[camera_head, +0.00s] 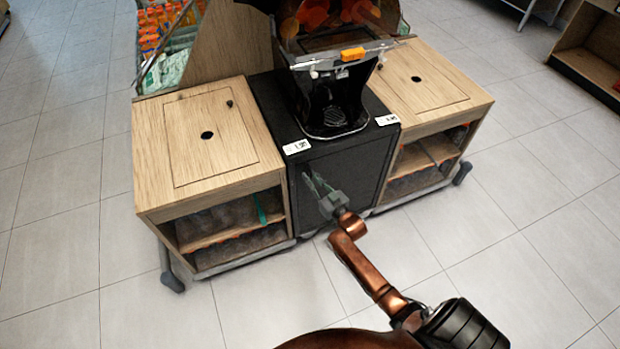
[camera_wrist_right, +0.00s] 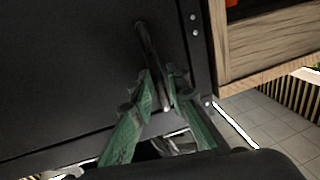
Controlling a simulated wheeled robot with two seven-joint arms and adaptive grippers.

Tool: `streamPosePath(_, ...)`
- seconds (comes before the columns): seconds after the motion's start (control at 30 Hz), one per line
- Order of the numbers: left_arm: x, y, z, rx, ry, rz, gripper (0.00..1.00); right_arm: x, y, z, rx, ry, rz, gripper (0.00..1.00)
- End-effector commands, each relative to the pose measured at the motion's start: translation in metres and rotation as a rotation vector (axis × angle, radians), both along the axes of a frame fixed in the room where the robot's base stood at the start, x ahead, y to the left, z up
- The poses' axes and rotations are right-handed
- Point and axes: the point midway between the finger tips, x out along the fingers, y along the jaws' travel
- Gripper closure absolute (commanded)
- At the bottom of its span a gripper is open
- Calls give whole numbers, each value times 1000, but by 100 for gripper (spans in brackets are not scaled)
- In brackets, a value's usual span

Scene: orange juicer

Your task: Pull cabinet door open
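The black cabinet door (camera_head: 345,180) is the front of the middle unit under the juicer, and it looks closed. Its slim dark bar handle (camera_wrist_right: 150,60) stands near the door's right edge in the right wrist view. My right gripper (camera_head: 312,180) is at the front of this door. In the right wrist view its two green fingers (camera_wrist_right: 162,92) lie on either side of the handle's lower part, with small gaps. I cannot tell whether they press on it. In the head view the handle is hard to make out. My left gripper is not in view.
The juicer (camera_head: 335,100) stands on the black cabinet. Wooden cabinets with open shelves flank it on the left (camera_head: 210,140) and right (camera_head: 425,85). Casters stick out at their lower front corners. The tiled floor (camera_head: 480,230) in front is clear.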

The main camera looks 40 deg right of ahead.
Motion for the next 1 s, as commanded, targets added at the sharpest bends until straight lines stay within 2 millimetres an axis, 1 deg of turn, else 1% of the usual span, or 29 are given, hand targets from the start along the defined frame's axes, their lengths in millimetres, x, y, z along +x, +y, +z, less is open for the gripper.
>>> streamPosePath(0.23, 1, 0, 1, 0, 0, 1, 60, 1, 0, 0, 0, 0, 0, 85)
streamPosePath(0.47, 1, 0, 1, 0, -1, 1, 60, 1, 0, 0, 0, 0, 0, 100)
streamPosePath(1.0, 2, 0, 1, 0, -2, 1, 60, 1, 0, 0, 0, 1, 0, 100)
